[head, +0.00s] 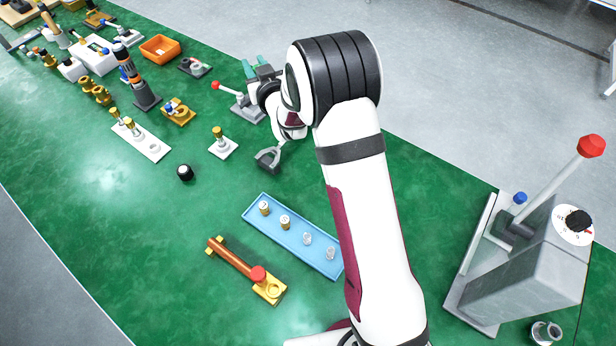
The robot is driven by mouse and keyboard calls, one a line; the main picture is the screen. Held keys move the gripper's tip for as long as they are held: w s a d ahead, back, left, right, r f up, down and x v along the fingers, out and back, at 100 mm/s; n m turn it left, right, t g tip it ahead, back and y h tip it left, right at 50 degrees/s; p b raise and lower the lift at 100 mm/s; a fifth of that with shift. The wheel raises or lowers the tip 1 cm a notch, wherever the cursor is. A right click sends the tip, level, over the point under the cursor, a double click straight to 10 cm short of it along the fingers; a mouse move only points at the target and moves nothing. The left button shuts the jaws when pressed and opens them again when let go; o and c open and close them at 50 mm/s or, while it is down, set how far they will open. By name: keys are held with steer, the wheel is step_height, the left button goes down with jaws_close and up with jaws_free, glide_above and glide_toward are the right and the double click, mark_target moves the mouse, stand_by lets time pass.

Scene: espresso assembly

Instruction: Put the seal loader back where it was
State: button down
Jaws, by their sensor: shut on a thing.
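My gripper (256,66) shows at the top centre of the head view, just past my wrist, as two teal fingers on a dark body. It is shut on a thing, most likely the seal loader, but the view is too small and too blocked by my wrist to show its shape. A grey forked piece (268,159) shows below my wrist, over the green bench; its upper end runs behind my arm, and I cannot tell whether it touches the bench. No other piece can be clearly told to be the seal loader.
A red-knobbed lever fixture (245,107) stands close to my gripper. A blue tray (260,224) with small parts and a brass tool with a red ball (268,289) lie nearer. A large lever press (520,262) stands right. Several fixtures crowd the left; an orange bin (160,48) stands behind.

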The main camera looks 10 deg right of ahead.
steer(key=s+d+f+y, duration=0.1)
steer(key=s+d, duration=0.2)
steer(key=d, duration=0.7)
steer(key=s+d+f+n+g+y, duration=0.15)
steer(key=s+d, duration=0.25)
steer(key=s, duration=0.5)
steer(key=s+d+f+n+g+y, duration=0.1)
steer(key=s+d+n+y, duration=0.25)
steer(key=s, duration=0.65)
steer(key=shift+m+h, duration=0.3)
steer(key=shift+m, duration=0.1)
steer(key=w+a+f, duration=0.1)
steer(key=a+f, duration=0.2)
steer(key=w+a+f, duration=0.2)
steer(key=a+f, duration=0.1)
steer(key=f, duration=0.1)
steer(key=w+a+f, duration=0.2)
steer(key=a+f, duration=0.1)
steer(key=f, duration=0.1)
steer(key=shift+a, duration=0.25)
steer(key=shift+f, duration=0.15)
steer(key=c, duration=0.6)
jaws_free()
steer(key=shift+c, duration=0.2)
